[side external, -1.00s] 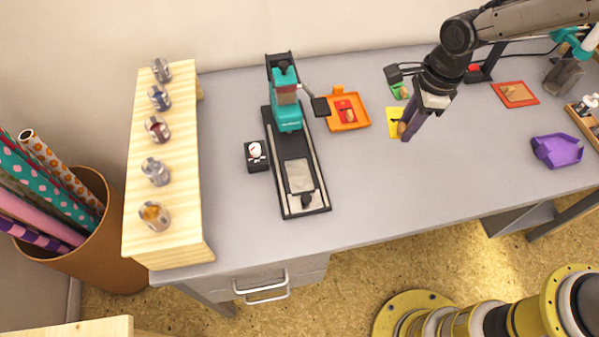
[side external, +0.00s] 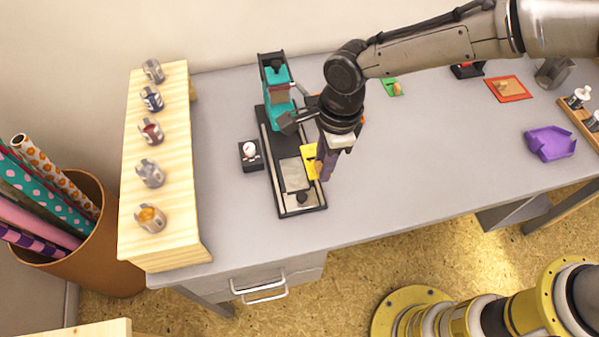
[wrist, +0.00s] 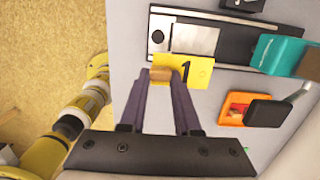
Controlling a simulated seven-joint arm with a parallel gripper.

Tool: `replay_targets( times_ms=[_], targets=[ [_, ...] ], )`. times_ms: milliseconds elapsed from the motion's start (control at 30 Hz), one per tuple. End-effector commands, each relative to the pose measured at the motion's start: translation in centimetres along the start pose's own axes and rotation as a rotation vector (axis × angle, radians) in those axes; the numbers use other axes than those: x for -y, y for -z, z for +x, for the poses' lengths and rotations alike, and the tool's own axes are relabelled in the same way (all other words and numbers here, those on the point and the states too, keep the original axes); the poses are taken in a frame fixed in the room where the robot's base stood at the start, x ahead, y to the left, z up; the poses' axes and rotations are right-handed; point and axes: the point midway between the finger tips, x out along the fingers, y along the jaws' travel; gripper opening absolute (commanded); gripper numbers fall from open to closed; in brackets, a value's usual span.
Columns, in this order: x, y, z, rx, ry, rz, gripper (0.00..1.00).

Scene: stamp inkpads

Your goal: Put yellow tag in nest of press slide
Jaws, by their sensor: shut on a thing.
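The yellow tag (side external: 311,160) is a flat card held upright-edge unclear, beside the right side of the press slide. In the wrist view the yellow tag (wrist: 198,70) shows a black "1" and a brown grip block (wrist: 161,74). My gripper (side external: 324,172) is shut on the tag's block; its purple fingers also show in the wrist view (wrist: 166,84). The press slide (side external: 296,180) is a black bed with a pale grey plate, which also shows in the wrist view (wrist: 195,40). The tag overlaps the bed's near edge in the wrist view; whether it touches is unclear. The teal press (side external: 277,85) stands behind.
The orange tray (wrist: 238,105) is mostly hidden by my arm in the side view. The front middle of the table is clear.

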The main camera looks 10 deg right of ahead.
Motion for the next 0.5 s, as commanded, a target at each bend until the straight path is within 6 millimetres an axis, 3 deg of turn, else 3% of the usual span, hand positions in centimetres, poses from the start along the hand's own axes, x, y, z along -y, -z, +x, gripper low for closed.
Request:
replay_targets(
  times_ms=[233,500],
  targets=[
    [2.5,-2.0,4.4,-0.002,-0.002,0.000,0.00],
    [3.4,-2.8,5.9,0.000,0.000,0.000,0.00]
  ],
)
